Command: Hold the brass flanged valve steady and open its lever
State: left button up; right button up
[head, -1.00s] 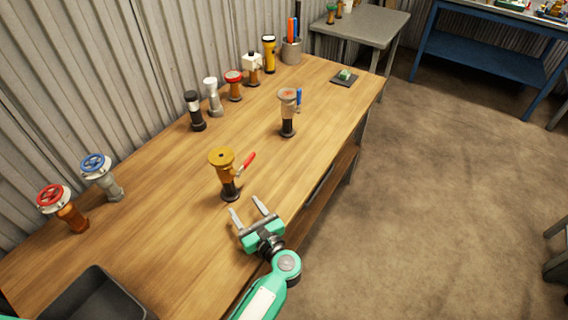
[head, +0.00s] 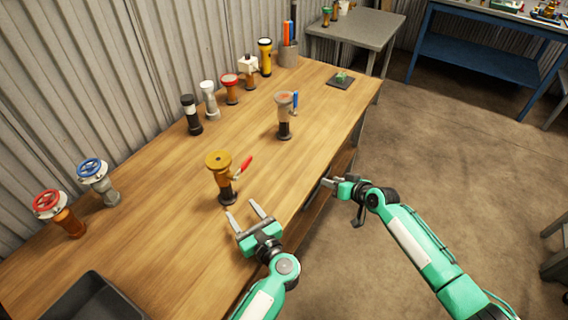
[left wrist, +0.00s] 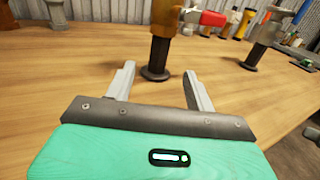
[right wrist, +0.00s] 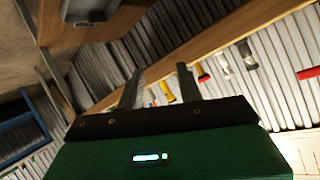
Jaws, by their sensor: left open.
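The brass flanged valve (head: 222,178) stands upright on a dark base on the bench, with a red-handled lever (head: 243,165) slanting up to the right. My left gripper (head: 241,208) is open and empty, low over the bench just in front of the valve. In the left wrist view, the valve's dark lower stem (left wrist: 158,58) stands beyond the open fingers, in line with the gap, and the red lever handle (left wrist: 212,18) is at the top. The valve's top is cut off there. My right gripper (head: 330,183) is off the bench's front edge; its fingers look apart and empty in the right wrist view (right wrist: 160,78).
A grey-topped valve with a blue lever (head: 284,105) stands behind to the right. Red-wheel (head: 48,203) and blue-wheel (head: 91,169) valves stand at left. Several fittings line the wall. A dark tray (head: 95,298) is at front left. The bench (head: 170,240) around the brass valve is clear.

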aim_at(221, 181)
jog(key=a+r+y, duration=0.1)
jog(key=a+r, duration=0.1)
jog(key=r, duration=0.1)
jog(key=a+r+n, duration=0.1)
jog(key=a+r, duration=0.1)
jog(key=r, duration=0.1)
jog(key=a+r+y, duration=0.1)
jog(key=a+r, duration=0.1)
jog(key=shift+s+r+n+g+y, duration=0.2)
jog(key=shift+r+n+g+y, duration=0.1)
jog(key=shift+r+n+g, duration=0.1)
pick_arm(q)
jog(key=shift+w+a, duration=0.15)
jog(key=shift+w, duration=0.05)
jog(key=x, duration=1.3)
jog(key=shift+w+a, duration=0.1)
jog(key=shift+a, duration=0.1)
pick_arm(e)
jog(key=s+a+r+n+g+y, duration=0.2)
jog(key=s+a+r+n+g, duration=0.1)
jog(key=s+a+r, duration=0.4)
jog(key=a, duration=0.2)
jog(key=shift+a+n+g+y, duration=0.3)
jog(key=shift+g, duration=0.1)
